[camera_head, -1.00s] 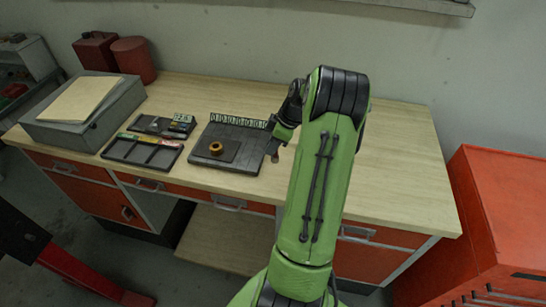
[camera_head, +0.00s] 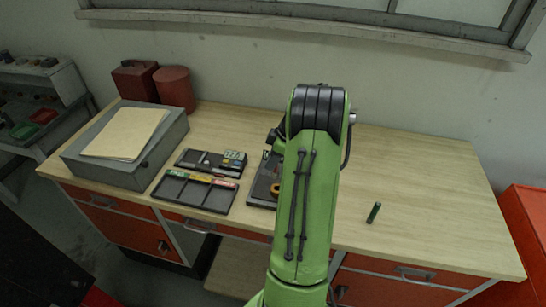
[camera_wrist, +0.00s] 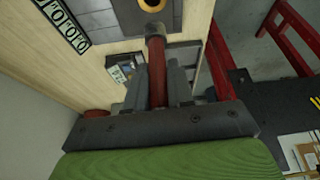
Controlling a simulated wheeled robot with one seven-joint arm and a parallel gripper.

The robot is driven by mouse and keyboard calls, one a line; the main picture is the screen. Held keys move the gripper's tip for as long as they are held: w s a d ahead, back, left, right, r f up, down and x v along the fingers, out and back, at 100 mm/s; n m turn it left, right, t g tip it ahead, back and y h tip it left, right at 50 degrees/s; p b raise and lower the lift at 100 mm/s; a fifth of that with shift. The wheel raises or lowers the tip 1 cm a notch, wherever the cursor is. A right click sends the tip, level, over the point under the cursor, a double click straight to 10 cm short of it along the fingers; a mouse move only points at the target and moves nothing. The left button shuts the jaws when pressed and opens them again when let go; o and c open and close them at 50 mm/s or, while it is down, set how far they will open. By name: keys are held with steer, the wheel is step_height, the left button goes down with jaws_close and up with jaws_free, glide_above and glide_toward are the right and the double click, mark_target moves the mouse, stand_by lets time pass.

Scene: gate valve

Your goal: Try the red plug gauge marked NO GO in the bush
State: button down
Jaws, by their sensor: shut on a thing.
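In the wrist view, my gripper (camera_wrist: 158,78) is shut on a red plug gauge (camera_wrist: 157,68), with a finger on each side. Its NO GO marking cannot be read. The gauge points toward the brass bush (camera_wrist: 151,5), which is cut by the picture's top edge. Its far end appears close to the bush; I cannot tell whether they touch. In the head view, the bush (camera_head: 275,188) on its dark plate (camera_head: 261,192) is partly hidden by my arm.
A grey box (camera_head: 150,155) stands left. A dark green cylinder (camera_head: 374,212) lies on the bench, right of my arm, with clear bench around it.

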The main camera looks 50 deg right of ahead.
mark_target(275, 171)
steer(key=shift+w, duration=0.1)
steer(key=shift+s+d+f, duration=0.1)
steer(key=shift+s+f, duration=0.1)
steer(key=shift+s, duration=0.15)
steer(key=shift+s+d+f+b, duration=0.15)
steer(key=shift+s+f+b, duration=0.35)
steer(key=shift+f+b, duration=0.3)
steer(key=x, duration=0.1)
steer(key=b+x, duration=0.2)
steer(key=shift+d+f, duration=0.1)
steer(key=shift+s+f+b, duration=0.15)
steer(key=shift+f+b, duration=0.1)
steer(key=shift+b, duration=0.15)
steer(key=shift+s+d, duration=0.1)
steer(key=shift+f+b, duration=0.2)
steer(key=shift+b, duration=0.2)
steer(key=shift+r, duration=0.25)
stand_by(2.0)
